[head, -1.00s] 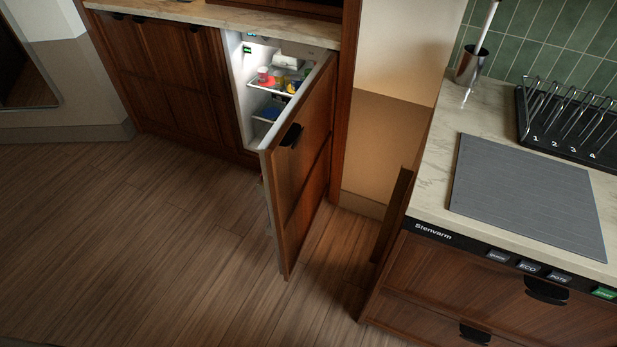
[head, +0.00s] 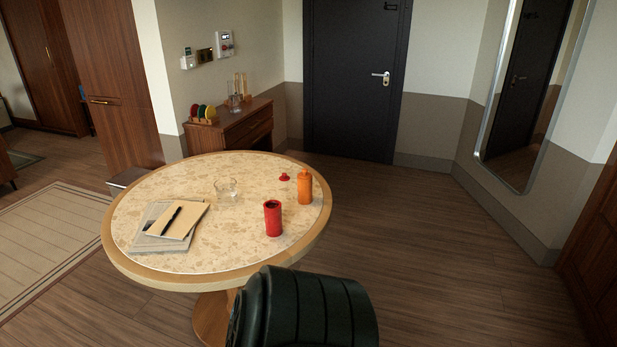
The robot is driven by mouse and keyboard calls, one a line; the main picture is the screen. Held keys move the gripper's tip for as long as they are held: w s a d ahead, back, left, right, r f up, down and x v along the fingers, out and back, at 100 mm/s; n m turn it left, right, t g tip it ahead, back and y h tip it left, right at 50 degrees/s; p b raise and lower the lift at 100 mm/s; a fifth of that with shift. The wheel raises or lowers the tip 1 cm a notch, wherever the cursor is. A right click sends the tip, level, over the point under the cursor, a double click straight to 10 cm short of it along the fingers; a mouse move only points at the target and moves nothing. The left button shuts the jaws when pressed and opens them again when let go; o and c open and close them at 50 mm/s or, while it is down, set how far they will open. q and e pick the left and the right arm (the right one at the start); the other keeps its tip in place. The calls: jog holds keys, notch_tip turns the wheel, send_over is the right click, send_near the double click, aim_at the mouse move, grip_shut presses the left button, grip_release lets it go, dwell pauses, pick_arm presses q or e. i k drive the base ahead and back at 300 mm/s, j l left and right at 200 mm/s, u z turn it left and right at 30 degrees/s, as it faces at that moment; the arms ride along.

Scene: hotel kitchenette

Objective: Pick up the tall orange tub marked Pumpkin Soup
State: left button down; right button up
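A tall orange container (head: 305,188) stands upright near the right edge of the round table (head: 125,259) in the head view. Its label is too small to read, so I cannot tell whether it is the Pumpkin Soup tub. A red open-topped container (head: 272,219) stands in front of it and to its left, apart from it. A small red lid-like piece (head: 284,177) lies behind and to the left of the orange container. Neither of my grippers is in view.
A dark green chair (head: 305,308) stands at the table's near side. A glass bowl (head: 226,187) and papers with a pen (head: 168,222) are on the table. A wooden cabinet (head: 236,132) stands behind. Floor to the right is clear up to a mirror (head: 522,95).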

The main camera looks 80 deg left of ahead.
aim_at(303, 186)
jog(key=u, duration=2.75)
jog(key=i+j, duration=0.15)
